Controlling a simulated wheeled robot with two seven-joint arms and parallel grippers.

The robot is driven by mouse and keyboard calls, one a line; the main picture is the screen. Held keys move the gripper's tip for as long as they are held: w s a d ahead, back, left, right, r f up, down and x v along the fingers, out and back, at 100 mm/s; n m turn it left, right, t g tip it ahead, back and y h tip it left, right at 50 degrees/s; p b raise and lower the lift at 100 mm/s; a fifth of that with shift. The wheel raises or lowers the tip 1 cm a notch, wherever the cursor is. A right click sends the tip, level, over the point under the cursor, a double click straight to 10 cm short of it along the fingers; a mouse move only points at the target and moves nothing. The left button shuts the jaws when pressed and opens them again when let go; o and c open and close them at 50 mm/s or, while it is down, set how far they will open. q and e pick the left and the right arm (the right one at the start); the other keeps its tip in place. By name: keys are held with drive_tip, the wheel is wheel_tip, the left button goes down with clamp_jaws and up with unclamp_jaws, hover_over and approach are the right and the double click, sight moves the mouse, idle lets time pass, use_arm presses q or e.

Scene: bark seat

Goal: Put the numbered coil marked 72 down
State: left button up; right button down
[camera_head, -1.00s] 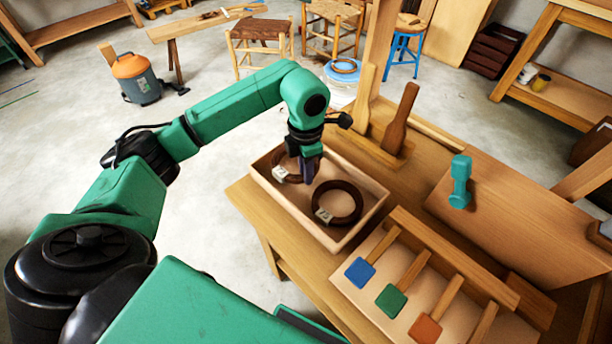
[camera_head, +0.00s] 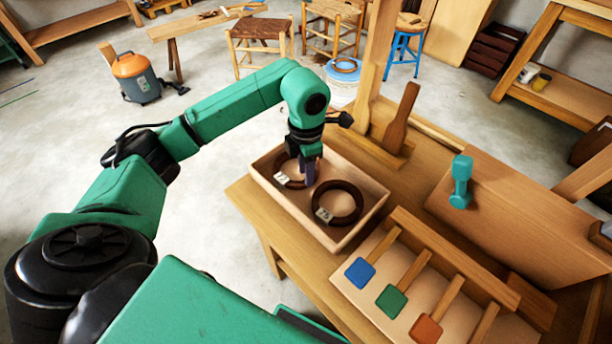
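The brown coil with the tag 72 (camera_head: 280,178) lies in the left part of a shallow wooden tray (camera_head: 366,222), tag toward the front left. A second brown coil (camera_head: 341,217) lies to its right in the same tray; its tag's number is hard to read. My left gripper (camera_head: 309,180) points down into the tray at the right side of coil 72. Its dark fingertips overlap the coil's rim, and the finger gap is hidden, so I cannot tell whether they still hold it. My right gripper is out of view.
The tray stands on a wooden bench. In front right is a rack with blue (camera_head: 360,273), green (camera_head: 391,301) and orange (camera_head: 426,328) squares. A wooden paddle (camera_head: 400,120) stands behind the tray. A teal dumbbell-shaped object (camera_head: 461,182) is at right.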

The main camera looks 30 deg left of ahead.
use_arm(q)
wheel_tip(320, 180, up, 10)
drive_tip(key=shift+f, duration=0.2)
